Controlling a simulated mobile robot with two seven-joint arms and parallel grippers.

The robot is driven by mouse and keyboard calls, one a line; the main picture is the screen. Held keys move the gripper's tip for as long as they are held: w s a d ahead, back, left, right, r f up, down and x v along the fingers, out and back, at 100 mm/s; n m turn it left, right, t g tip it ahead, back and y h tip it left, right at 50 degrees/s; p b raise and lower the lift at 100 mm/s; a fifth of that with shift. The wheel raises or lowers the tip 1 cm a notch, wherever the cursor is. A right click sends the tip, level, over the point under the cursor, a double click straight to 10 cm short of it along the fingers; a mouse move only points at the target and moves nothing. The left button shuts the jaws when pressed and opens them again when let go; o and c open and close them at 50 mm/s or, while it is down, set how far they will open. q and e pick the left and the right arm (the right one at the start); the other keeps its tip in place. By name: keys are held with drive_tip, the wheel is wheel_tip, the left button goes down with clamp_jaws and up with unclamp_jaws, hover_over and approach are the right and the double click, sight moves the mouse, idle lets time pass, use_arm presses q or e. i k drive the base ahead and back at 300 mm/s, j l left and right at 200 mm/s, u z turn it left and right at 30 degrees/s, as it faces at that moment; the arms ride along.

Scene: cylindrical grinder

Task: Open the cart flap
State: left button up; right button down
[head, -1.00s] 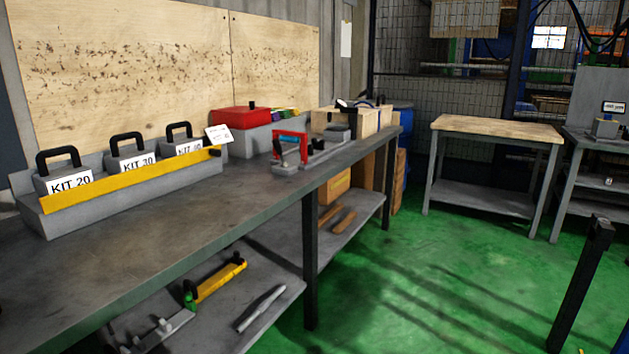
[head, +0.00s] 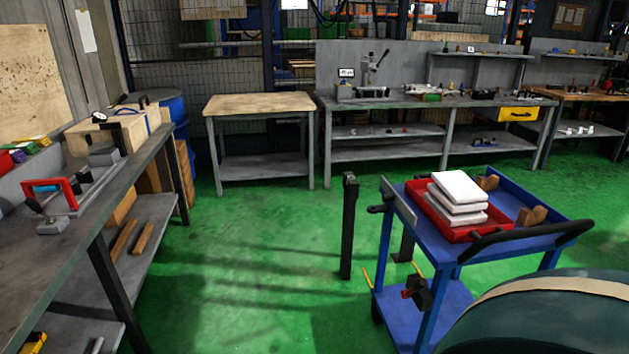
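The blue cart (head: 540,257) stands on the green floor at the right in the head view. A red tray (head: 480,234) with a stack of white blocks (head: 458,190) sits on its top. A narrow grey panel (head: 398,203), which looks like the flap, runs along the cart's left end. A black knob or handle (head: 377,209) is beside it. I cannot tell for certain how the panel is hinged. A black push handle (head: 530,236) is on the near right side. Neither of my grippers is in view.
A black post (head: 348,235) stands just left of the cart. A grey workbench (head: 100,215) runs along the left. A small wood-topped table (head: 260,104) and a long grey bench (head: 400,104) stand behind. The green floor between the left bench and the post is clear.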

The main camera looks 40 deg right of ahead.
sight(392, 195)
drive_tip(key=z, duration=1.8)
drive_tip(key=i+z, duration=0.2)
drive_tip(key=i, duration=0.25)
drive_tip(key=i+j+z, duration=0.2)
drive_tip(key=i, duration=0.25)
drive_tip(key=i+j+z, duration=0.1)
drive_tip(key=i+z, duration=0.15)
drive_tip(key=i, duration=0.2)
drive_tip(key=i+j+z, duration=0.2)
drive_tip(key=i, duration=0.25)
